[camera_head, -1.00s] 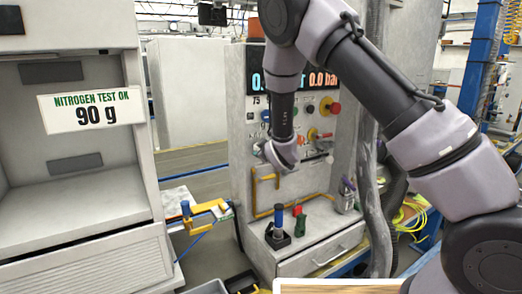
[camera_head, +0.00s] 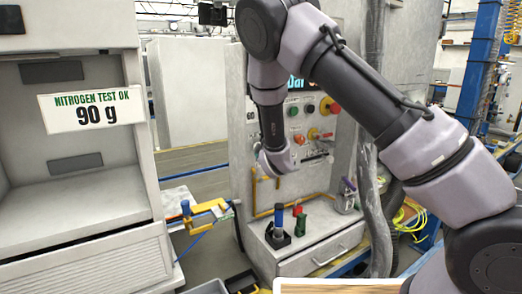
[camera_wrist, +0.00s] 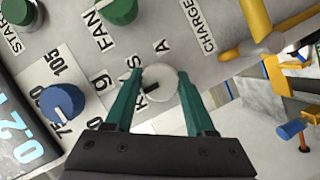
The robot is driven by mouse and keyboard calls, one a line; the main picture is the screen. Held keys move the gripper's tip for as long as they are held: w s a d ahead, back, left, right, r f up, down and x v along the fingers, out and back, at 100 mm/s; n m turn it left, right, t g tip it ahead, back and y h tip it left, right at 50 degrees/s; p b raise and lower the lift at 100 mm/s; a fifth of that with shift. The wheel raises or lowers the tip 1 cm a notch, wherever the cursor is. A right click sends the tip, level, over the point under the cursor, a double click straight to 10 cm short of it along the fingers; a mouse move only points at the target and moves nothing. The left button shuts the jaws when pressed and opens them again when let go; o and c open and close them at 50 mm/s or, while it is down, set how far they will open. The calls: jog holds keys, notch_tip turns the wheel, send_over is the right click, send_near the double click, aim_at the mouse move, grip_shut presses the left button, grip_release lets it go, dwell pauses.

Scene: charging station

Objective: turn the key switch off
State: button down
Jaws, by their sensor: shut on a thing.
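The key switch (camera_wrist: 162,82) is a pale round dial with a short dark mark pointing to the lower left. It sits on the grey control panel in the wrist view. My gripper (camera_wrist: 156,76) has green fingers on both sides of the dial and is shut on it. Printed lettering around the dial is partly covered by the fingers. In the head view my wrist is in front of the panel's left part, and the key switch and fingertips are hidden behind it.

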jog(key=shift+c, duration=1.3)
grip_release()
jog(key=v, duration=1.1)
jog(key=shift+w+f, duration=0.1)
